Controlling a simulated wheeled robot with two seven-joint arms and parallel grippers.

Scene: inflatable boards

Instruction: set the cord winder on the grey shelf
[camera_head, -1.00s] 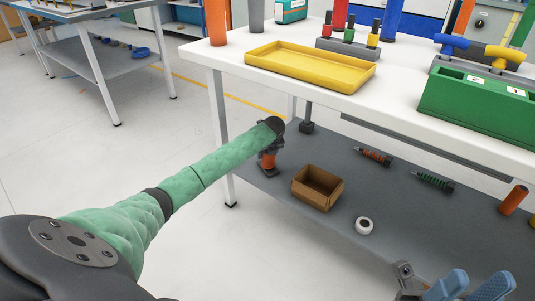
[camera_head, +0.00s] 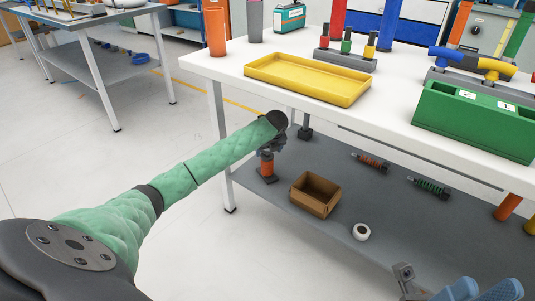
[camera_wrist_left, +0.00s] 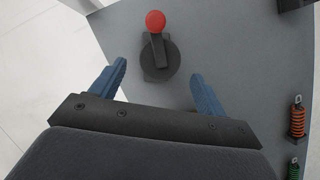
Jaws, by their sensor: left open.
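The cord winder (camera_wrist_left: 159,64) stands on the grey shelf (camera_wrist_left: 235,40). In the left wrist view it has a dark round body, a crank bar and a red knob. Blue fingers of my right gripper (camera_head: 478,290) show at the bottom edge, mostly cut off.
A cardboard box (camera_head: 315,193), a white roll (camera_head: 361,232) and two spring-like parts (camera_head: 371,162) (camera_head: 430,187) lie on the shelf. The white worktop (camera_head: 390,110) overhangs the shelf, with a yellow tray (camera_head: 308,77) and green block (camera_head: 475,120) on it. A table leg (camera_head: 222,150) stands at left.

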